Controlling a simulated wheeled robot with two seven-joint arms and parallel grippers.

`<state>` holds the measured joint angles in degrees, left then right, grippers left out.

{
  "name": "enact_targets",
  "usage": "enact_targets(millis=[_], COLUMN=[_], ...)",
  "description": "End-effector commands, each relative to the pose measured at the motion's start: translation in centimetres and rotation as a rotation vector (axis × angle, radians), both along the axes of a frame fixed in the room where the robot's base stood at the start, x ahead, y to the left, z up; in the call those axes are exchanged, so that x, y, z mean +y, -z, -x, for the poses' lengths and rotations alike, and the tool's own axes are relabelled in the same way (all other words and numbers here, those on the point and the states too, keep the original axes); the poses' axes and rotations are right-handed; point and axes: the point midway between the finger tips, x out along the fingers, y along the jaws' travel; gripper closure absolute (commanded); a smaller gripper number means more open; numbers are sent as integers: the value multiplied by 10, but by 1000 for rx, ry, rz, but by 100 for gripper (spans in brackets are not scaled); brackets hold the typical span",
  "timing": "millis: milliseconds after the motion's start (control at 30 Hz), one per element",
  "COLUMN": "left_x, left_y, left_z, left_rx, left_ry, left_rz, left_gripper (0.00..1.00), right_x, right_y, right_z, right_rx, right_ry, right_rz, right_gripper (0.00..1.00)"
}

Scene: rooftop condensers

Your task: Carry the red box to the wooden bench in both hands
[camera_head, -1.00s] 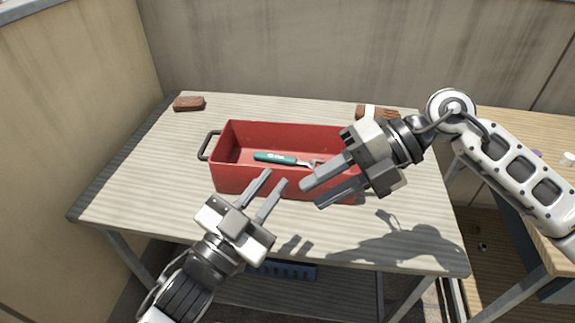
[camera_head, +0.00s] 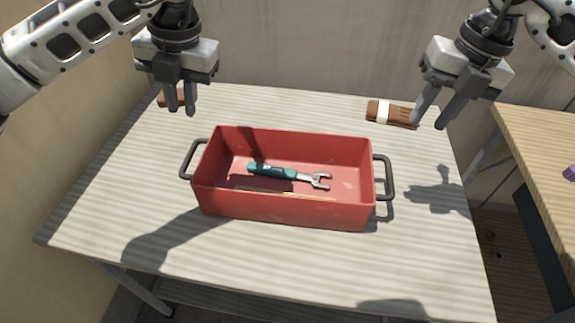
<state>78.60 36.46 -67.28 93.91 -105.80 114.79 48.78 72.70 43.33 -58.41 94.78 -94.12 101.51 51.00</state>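The red box (camera_head: 290,208) is an open tray with a dark handle at each end, the left handle (camera_head: 187,160) and the right handle (camera_head: 388,178). It sits on a pale slatted table. A wrench with a green grip (camera_head: 272,171) lies inside it. My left gripper (camera_head: 182,108) is above the table, up and left of the left handle, empty, with its fingers slightly apart. My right gripper (camera_head: 432,118) is above and right of the right handle, open and empty. Neither gripper touches the box. The wooden bench (camera_head: 535,140) shows partly at the right edge.
The slatted table (camera_head: 270,265) is clear in front of the box. A brown bundle with a white band (camera_head: 391,113) lies at its back right. A brown block (camera_head: 165,98) lies at the back left, partly hidden by my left gripper. Walls stand behind and left.

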Motion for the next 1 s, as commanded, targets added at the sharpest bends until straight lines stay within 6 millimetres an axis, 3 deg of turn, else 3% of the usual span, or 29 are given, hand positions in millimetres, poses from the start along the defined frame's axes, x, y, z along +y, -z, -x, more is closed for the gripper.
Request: enact_targets(millis=[300,467,1000], left_x=[2,3,23], left_y=[-1,9,108], left_z=[0,0,0], left_rx=[-2,1,1], left_ry=[-4,-1,-1], left_rz=[-8,-5,-7], left_gripper=[83,83,83], right_x=[1,3,22], right_y=[1,10,110], right_z=[0,0,0], right_rx=[1,3,4], right_ry=[-1,-2,-2], right_rz=[-1,-1,-1], right_gripper=[69,69,69])
